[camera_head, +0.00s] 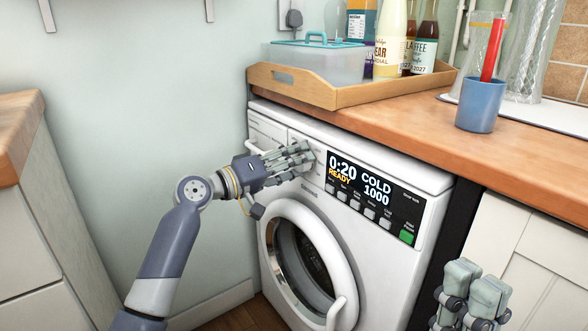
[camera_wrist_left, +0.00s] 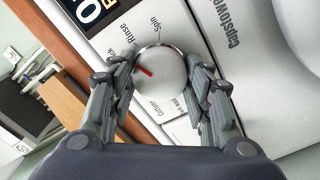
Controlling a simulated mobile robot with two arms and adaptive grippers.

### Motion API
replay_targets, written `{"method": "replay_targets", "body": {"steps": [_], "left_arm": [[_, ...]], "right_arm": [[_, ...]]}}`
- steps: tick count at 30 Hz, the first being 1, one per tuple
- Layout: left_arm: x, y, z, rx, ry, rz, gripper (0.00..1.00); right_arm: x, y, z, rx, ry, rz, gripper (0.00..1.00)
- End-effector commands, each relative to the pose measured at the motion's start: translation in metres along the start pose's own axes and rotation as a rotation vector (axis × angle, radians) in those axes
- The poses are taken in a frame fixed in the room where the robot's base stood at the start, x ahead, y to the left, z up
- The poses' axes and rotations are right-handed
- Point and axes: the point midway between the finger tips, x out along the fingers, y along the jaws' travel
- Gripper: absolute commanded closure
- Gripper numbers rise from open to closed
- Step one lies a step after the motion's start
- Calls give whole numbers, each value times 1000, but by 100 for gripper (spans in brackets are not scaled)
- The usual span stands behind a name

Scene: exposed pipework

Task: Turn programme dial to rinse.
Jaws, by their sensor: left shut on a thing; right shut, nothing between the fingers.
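The white washing machine (camera_head: 350,220) stands under the counter; its display (camera_head: 362,184) reads 0:20, READY, COLD, 1000. In the left wrist view the round programme dial (camera_wrist_left: 172,70) is silver-grey with a red pointer mark. The mark points left in that picture, towards a finger, not at the Rinse label (camera_wrist_left: 127,33) above it. Spin and Cotton labels also show; others are partly hidden by the fingers. My left gripper (camera_head: 308,158) is shut on the dial, one finger on each side (camera_wrist_left: 166,88). My right gripper (camera_head: 474,288) is shut and empty, low at the right.
The wooden counter (camera_head: 450,130) above the machine holds a wooden tray (camera_head: 345,95) with a lidded box and bottles, and a blue cup (camera_head: 481,105). The machine's round door (camera_head: 305,262) is closed below the panel. A cabinet (camera_head: 25,230) stands at the left.

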Motion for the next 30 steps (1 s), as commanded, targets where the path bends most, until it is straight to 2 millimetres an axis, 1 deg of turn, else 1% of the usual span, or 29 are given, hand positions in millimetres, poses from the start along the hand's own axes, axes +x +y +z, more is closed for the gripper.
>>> {"method": "replay_targets", "body": {"steps": [1,3,12,27,28,29,30], "left_arm": [[1,-2,4,30,-5,-1,78],[1,-2,3,68,-5,-1,78],[1,-2,3,167,-6,-1,78],[1,-1,3,183,-7,-2,78],[1,-1,3,183,-7,-2,52],[1,-2,3,183,-7,-2,45],[1,-1,3,183,-7,-2,36]], "right_arm": [[-5,0,1,-1,-2,0,100],[-8,0,2,-1,-3,0,100],[-13,0,3,-1,-4,0,100],[-14,0,4,-1,-5,0,100],[-14,0,4,-1,-5,0,100],[-14,0,4,-1,-5,0,100],[-14,0,4,-1,-5,0,100]]}}
